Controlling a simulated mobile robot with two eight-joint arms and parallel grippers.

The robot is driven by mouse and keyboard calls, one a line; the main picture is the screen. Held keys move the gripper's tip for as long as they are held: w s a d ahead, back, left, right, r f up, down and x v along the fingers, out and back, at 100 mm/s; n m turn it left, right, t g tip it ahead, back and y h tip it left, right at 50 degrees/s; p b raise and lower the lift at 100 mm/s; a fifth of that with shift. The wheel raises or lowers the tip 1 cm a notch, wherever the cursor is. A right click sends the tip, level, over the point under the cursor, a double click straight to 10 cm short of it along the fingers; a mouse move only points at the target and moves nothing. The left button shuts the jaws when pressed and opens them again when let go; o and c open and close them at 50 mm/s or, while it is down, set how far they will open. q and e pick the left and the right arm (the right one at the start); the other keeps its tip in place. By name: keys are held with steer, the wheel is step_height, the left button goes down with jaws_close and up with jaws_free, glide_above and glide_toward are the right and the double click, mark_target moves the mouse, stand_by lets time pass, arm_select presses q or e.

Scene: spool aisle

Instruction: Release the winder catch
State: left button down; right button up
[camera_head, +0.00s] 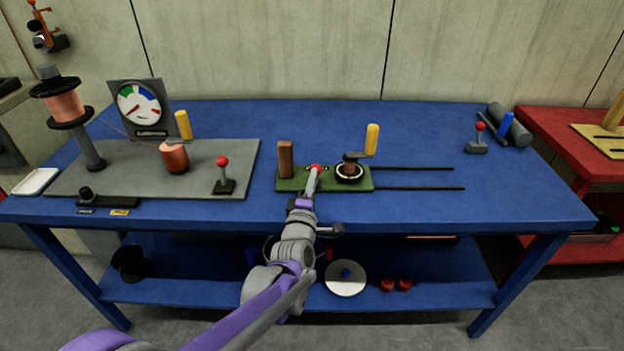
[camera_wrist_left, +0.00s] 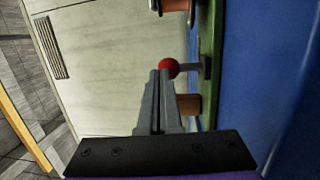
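A green plate (camera_head: 359,184) sits mid-table and carries a brown block (camera_head: 285,158), a round black and copper part (camera_head: 349,171) and a red-knobbed lever, whose red knob (camera_head: 316,167) shows just past my left gripper (camera_head: 314,179). In the left wrist view the red knob (camera_wrist_left: 169,68) is at the tips of my left gripper (camera_wrist_left: 159,76), on a short stem running right to the green plate (camera_wrist_left: 209,60). The two fingers lie together, shut, and overlap the knob's edge. I cannot tell whether they touch it. My right gripper is in neither view.
A grey board (camera_head: 130,175) at left carries a dial gauge (camera_head: 140,105), a copper spool and another red-knobbed lever (camera_head: 223,174). Two dark rails (camera_head: 425,178) run right from the green plate. A third red-knobbed lever (camera_head: 478,137) stands at right. The blue table's (camera_head: 520,200) right front is clear.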

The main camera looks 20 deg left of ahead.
mark_target(313, 166)
arm_select(q)
steer(key=shift+w+a+r+g+p, duration=0.1)
steer(key=shift+w+r+g+p, duration=0.25)
steer(key=shift+r+g+p, duration=0.25)
steer(key=shift+w+a+p, duration=0.15)
steer(key=shift+w+p, duration=0.2)
steer(key=shift+w+a+r+p, duration=0.2)
steer(key=shift+w+p, duration=0.35)
steer(key=shift+w, duration=0.2)
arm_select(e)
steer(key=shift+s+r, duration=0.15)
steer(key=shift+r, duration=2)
arm_select(q)
steer(key=shift+w, duration=0.15)
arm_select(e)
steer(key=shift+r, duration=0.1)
